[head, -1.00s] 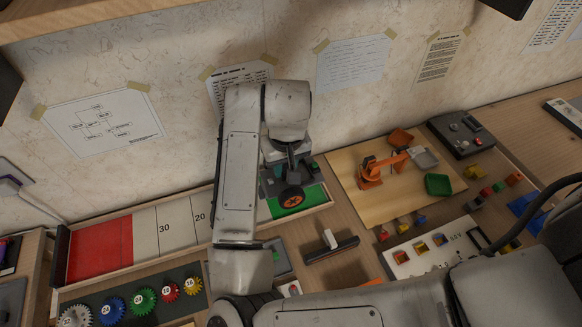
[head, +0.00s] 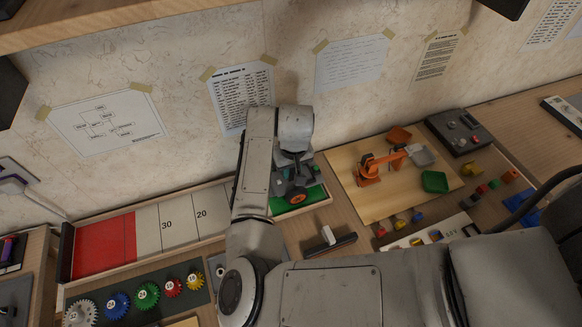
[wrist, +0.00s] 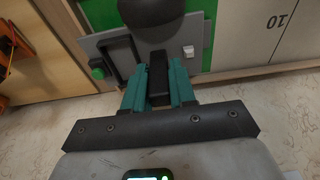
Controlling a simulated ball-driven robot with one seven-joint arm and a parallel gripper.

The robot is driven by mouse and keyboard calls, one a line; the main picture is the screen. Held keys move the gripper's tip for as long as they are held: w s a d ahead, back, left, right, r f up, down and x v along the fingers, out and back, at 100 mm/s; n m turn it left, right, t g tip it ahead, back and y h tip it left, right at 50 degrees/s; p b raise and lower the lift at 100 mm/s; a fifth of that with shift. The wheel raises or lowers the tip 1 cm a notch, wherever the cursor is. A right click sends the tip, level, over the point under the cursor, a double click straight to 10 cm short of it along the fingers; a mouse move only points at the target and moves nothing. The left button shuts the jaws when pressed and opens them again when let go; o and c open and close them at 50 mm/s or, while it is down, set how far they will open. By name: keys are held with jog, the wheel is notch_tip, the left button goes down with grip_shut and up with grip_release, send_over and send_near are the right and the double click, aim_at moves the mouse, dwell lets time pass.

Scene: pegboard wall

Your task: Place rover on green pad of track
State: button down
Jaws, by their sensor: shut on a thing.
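The rover (head: 298,196) has a dark wheel with an orange hub and sits over the green pad (head: 314,193) at the right end of the long track (head: 148,230). My gripper (head: 289,172) is shut on the rover from above, partly hidden by my arm. In the wrist view, the teal fingers of my gripper (wrist: 158,85) close around a dark upright part of the rover. The rover's grey body (wrist: 192,55) and a dark wheel show beyond. The green pad (wrist: 208,30) shows beside and behind it. I cannot tell whether the wheels touch the pad.
The track has white sections marked 30 and 20 and a red end (head: 103,247). Coloured gears (head: 148,296) lie in front. A wooden board (head: 355,205) with an orange arm model (head: 370,168) stands right. A dark bar with a white block (head: 328,238) lies near the pad.

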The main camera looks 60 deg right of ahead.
jog(key=shift+f, duration=0.1)
jog(key=c, duration=0.9)
grip_release()
jog(key=r, duration=0.4)
jog(key=s+r, duration=0.1)
jog(key=r, duration=0.3)
jog(key=a+r+b, duration=0.1)
jog(key=r, duration=0.3)
jog(key=shift+s+r, duration=0.1)
jog(key=shift+s, duration=0.15)
